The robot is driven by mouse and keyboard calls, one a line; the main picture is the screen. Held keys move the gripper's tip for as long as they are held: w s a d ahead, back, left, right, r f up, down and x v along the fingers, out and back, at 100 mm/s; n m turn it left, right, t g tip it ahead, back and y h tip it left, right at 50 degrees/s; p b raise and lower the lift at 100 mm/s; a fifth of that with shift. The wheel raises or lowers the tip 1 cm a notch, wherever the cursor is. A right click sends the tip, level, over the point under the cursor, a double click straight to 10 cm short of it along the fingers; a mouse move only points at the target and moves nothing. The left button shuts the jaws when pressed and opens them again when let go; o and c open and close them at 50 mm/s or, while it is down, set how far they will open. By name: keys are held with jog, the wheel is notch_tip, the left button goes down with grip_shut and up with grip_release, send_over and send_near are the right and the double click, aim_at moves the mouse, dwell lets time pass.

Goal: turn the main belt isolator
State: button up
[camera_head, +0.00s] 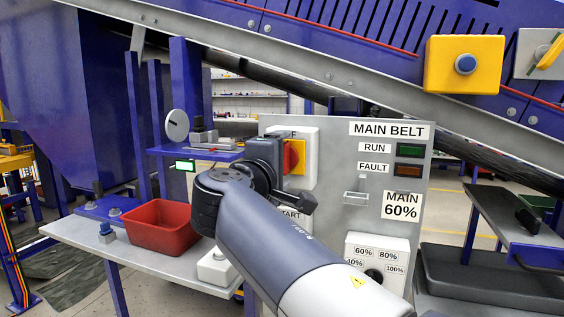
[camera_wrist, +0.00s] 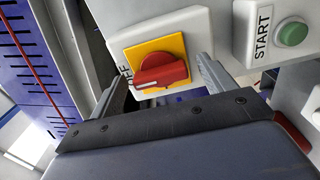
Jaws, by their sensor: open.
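The main belt isolator is a red rotary handle (camera_wrist: 160,73) on a yellow plate (camera_wrist: 176,44), set on a pale box (camera_wrist: 192,25). In the wrist view a partly hidden label ending in "FF" is beside the plate. In the head view the red handle (camera_head: 290,158) is partly hidden by my gripper (camera_head: 272,152). In the wrist view my gripper (camera_wrist: 162,76) is open. One finger is on each side of the handle, with visible space between the handle and the fingers.
A green START button (camera_wrist: 292,33) sits right of the isolator. A red bin (camera_head: 158,226) stands on the bench at left. A yellow box with a blue button (camera_head: 465,64) is upper right.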

jog(key=v, duration=1)
jog(key=shift+s, duration=0.3)
jog(key=shift+a, duration=0.15)
jog(key=x, duration=1.1)
jog(key=shift+s, duration=0.15)
